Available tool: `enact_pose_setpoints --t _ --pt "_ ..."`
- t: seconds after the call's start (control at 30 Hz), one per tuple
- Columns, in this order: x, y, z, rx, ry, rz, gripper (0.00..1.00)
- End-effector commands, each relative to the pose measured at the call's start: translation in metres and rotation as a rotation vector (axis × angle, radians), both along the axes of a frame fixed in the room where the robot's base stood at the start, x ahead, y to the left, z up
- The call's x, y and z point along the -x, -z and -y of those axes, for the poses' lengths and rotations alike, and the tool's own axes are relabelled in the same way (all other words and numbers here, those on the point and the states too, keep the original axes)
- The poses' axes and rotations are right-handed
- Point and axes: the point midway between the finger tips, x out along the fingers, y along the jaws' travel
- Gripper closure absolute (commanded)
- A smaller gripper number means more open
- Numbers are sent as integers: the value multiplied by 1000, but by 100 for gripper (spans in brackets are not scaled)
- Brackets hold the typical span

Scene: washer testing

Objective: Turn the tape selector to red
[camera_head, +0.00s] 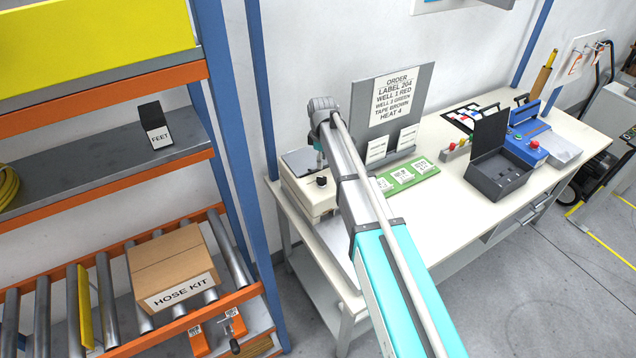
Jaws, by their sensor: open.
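I cannot tell for sure which part is the tape selector. A blue machine (527,143) with small red and green controls on its front stands on the right part of the workbench. A small grey block (457,150) with red, green and yellowish tops stands left of it. A black knob (321,181) sits on a beige device at the bench's left end. No selector setting is readable. My arm reaches from the bottom of the picture up over the left part of the bench.
An order sign (396,95) stands at the back of the white bench (440,225); it reads "TAPE BROWN". An open dark box (497,178) and a green card board (408,175) lie on the bench. A shelf rack (232,120) with a hose kit box (172,268) stands left.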

Motion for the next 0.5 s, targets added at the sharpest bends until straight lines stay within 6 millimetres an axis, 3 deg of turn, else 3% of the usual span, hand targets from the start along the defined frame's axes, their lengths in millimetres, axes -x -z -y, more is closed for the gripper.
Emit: enact_pose_setpoints --t 0.5 --pt "0 45 0 0 0 0 47"
